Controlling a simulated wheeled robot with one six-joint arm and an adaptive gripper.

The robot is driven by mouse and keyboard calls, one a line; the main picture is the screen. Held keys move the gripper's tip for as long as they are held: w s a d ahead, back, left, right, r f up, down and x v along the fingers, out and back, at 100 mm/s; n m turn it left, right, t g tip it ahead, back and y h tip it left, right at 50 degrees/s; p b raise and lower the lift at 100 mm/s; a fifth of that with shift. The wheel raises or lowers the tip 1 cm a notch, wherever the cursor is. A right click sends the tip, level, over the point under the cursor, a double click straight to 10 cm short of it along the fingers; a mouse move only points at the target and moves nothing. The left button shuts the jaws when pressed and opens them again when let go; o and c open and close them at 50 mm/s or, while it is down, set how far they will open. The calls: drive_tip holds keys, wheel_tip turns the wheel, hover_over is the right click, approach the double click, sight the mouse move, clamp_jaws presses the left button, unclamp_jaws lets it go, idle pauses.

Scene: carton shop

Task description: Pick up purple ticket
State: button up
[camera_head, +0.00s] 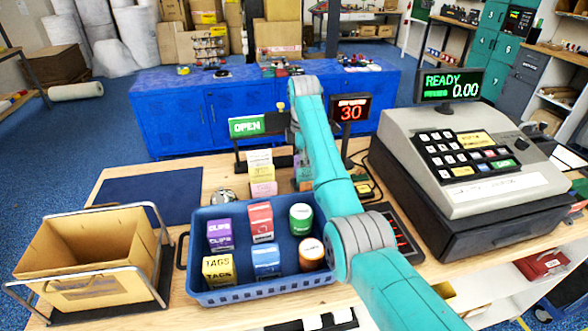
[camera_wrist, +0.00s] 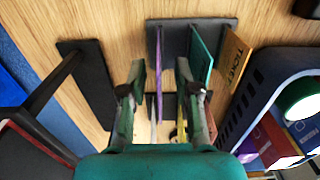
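The purple ticket (camera_wrist: 159,76) shows edge-on in the wrist view, standing upright in a dark grey rack (camera_wrist: 172,38). My gripper (camera_wrist: 161,70) is open, with one finger on each side of the purple ticket and a visible gap to each finger. A teal ticket (camera_wrist: 204,48) and an orange ticket (camera_wrist: 236,60) stand in the rack to the right of the fingers. In the head view my arm hides the gripper and most of this rack.
A blue basket (camera_head: 263,291) with several boxes and cans stands in front of the rack; it shows at right in the wrist view (camera_wrist: 243,98). A cardboard box (camera_head: 90,255), OPEN sign (camera_head: 246,127) and cash register (camera_head: 470,160) stand around. A dark blue mat (camera_head: 150,195) is bare.

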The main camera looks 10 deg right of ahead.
drive_tip(key=shift+d+f, duration=0.15)
drive_tip(key=shift+f, duration=0.25)
clamp_jaws()
